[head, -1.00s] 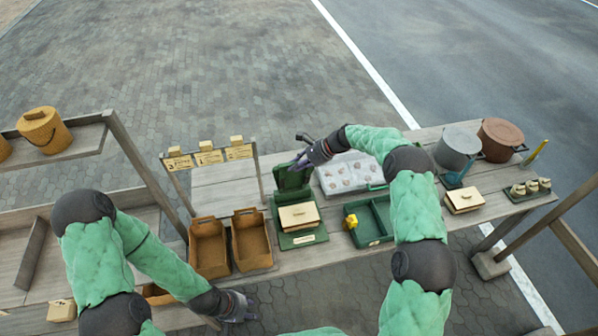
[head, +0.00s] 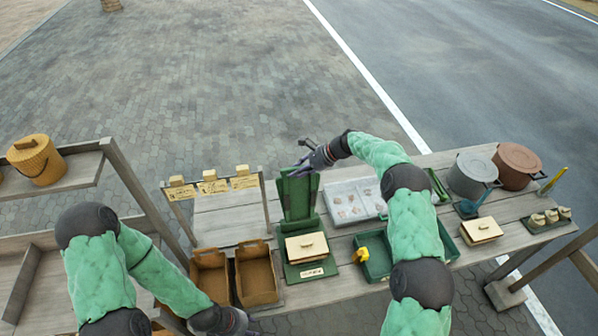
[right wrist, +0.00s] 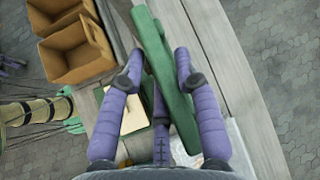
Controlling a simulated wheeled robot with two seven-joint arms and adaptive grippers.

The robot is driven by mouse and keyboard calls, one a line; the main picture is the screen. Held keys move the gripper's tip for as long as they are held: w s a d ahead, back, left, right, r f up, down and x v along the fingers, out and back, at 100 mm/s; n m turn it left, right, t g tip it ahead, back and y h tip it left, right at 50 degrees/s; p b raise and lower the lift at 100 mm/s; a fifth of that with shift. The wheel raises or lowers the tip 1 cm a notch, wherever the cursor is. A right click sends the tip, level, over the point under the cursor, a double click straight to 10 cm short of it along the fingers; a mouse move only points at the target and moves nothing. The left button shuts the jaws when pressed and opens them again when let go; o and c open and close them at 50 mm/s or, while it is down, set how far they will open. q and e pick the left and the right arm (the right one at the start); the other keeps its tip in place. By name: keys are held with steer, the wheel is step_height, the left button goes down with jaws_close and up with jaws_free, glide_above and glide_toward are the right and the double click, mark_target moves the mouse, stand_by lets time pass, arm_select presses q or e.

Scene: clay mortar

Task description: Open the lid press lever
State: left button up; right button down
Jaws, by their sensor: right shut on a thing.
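The lid press has a green base (head: 306,269) with a cream block (head: 306,246) lying on it. Its wide green lever (head: 297,200) stands raised behind the block, clear of it. My right gripper (head: 304,166) is at the lever's upper end. In the right wrist view the green lever (right wrist: 160,60) passes between the purple fingers (right wrist: 157,72), and the gripper is shut on it. The lever's hinge is hard to make out. My left gripper (head: 240,324) is low in the head view, below the brown boxes and empty as far as I see; its fingers are unclear.
Two open brown boxes (head: 256,292) stand left of the press. A sign rack (head: 212,187) is behind them. A pale tray (head: 350,203) and a green tray (head: 374,238) with a yellow item lie to the right. Pots (head: 470,176) stand farther right.

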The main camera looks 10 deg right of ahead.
steer(key=shift+w+r, duration=0.2)
steer(key=shift+r, duration=0.2)
steer(key=c, duration=1)
jaws_free()
steer(key=shift+c, duration=0.2)
steer(key=shift+s+f, duration=0.15)
steer(key=shift+s, duration=0.05)
steer(key=v, duration=1.2)
